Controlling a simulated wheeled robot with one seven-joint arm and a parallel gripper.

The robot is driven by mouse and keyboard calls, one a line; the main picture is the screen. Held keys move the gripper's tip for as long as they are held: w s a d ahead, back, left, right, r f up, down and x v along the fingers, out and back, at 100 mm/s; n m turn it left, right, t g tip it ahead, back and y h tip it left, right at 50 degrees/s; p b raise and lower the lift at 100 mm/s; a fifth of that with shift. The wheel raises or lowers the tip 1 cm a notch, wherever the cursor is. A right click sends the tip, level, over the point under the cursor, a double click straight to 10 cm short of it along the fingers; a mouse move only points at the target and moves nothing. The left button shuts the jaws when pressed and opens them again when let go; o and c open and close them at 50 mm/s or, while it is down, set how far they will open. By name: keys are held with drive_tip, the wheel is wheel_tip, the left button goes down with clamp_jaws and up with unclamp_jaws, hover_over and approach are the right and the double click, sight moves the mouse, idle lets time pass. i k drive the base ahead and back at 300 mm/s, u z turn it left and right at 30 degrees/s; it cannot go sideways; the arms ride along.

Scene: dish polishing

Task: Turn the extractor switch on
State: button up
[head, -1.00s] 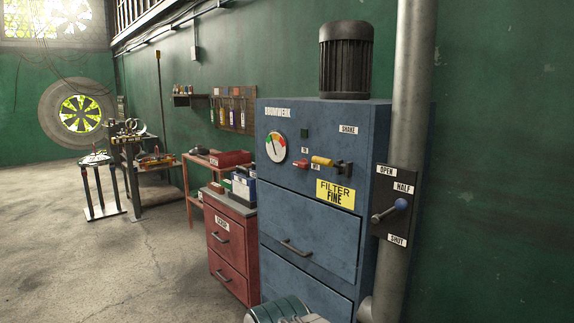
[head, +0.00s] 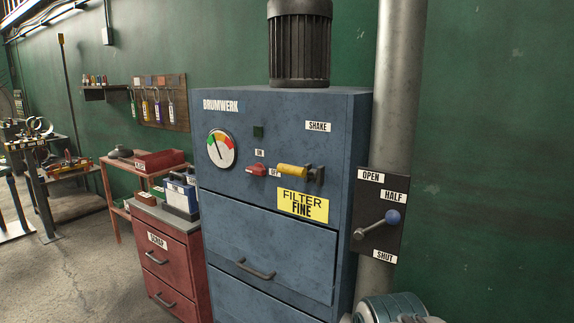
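The blue extractor cabinet (head: 220,115) marked BRUMWERK stands against the green wall in the middle of the head view. A small red switch (head: 257,169) sits on its upper front panel, right of the round dial (head: 221,149). An ON label (head: 259,153) is just above the switch, and an OFF label (head: 275,173) is at its right. The switch is small in the picture, and I cannot tell its setting for sure. My gripper is not in view.
A yellow-gripped handle (head: 291,171) sticks out close right of the switch. A lever with a blue knob (head: 392,216) is on the black OPEN/HALF/SHUT plate by the grey pipe (head: 397,90). A red drawer unit (head: 172,262) stands left of the cabinet; floor (head: 85,275) further left is clear.

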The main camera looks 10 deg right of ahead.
sight(258, 170)
drive_tip(key=i, duration=1.1)
drive_tip(key=u, duration=0.45)
